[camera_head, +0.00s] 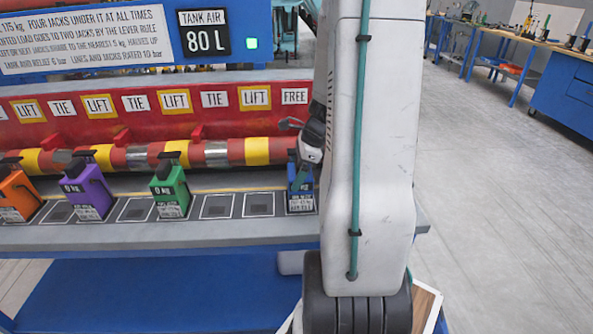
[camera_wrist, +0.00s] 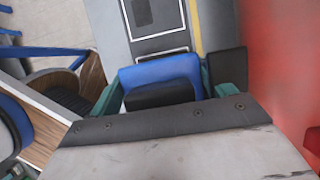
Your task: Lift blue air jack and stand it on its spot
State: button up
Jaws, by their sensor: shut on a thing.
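The blue air jack (camera_head: 301,201) is at the right end of the grey bench shelf in the head view, below the FREE label. My arm hides part of it. My gripper (camera_head: 301,181) reaches down onto its top. In the wrist view, the jack's blue body and black top (camera_wrist: 160,72) sit between the teal fingers of my gripper (camera_wrist: 160,88), which is shut on it. I cannot tell whether its base touches the shelf. Framed dark spots, (camera_head: 258,204) and (camera_head: 216,206), lie bare to its left.
A green jack (camera_head: 171,195), a purple jack (camera_head: 88,195) and an orange jack (camera_head: 18,198) stand along the shelf (camera_head: 180,235). A red beam (camera_head: 150,118) with LIFT, TIE and FREE labels runs behind, above a yellow-banded rail (camera_head: 257,151). Open floor lies right.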

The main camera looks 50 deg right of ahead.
jog(key=o, duration=2)
jog(key=shift+f, duration=0.1)
jog(key=shift+c, duration=0.2)
jog(key=v, duration=0.8)
jog(key=a+r+n+g, duration=0.1)
jog(key=a+r+n, duration=0.4)
jog(key=a, duration=0.5)
jog(key=a+r+n+g, duration=0.1)
jog(key=a+r+n, duration=0.2)
jog(key=a+n, duration=0.5)
jog(key=s+a+r+n+h, duration=0.3)
jog(key=s+a+n, duration=0.7)
jog(key=a+n, duration=0.4)
jog(key=shift+s+a+n, duration=0.15)
jog(key=shift+s+n, duration=0.15)
jog(key=shift+n, duration=0.1)
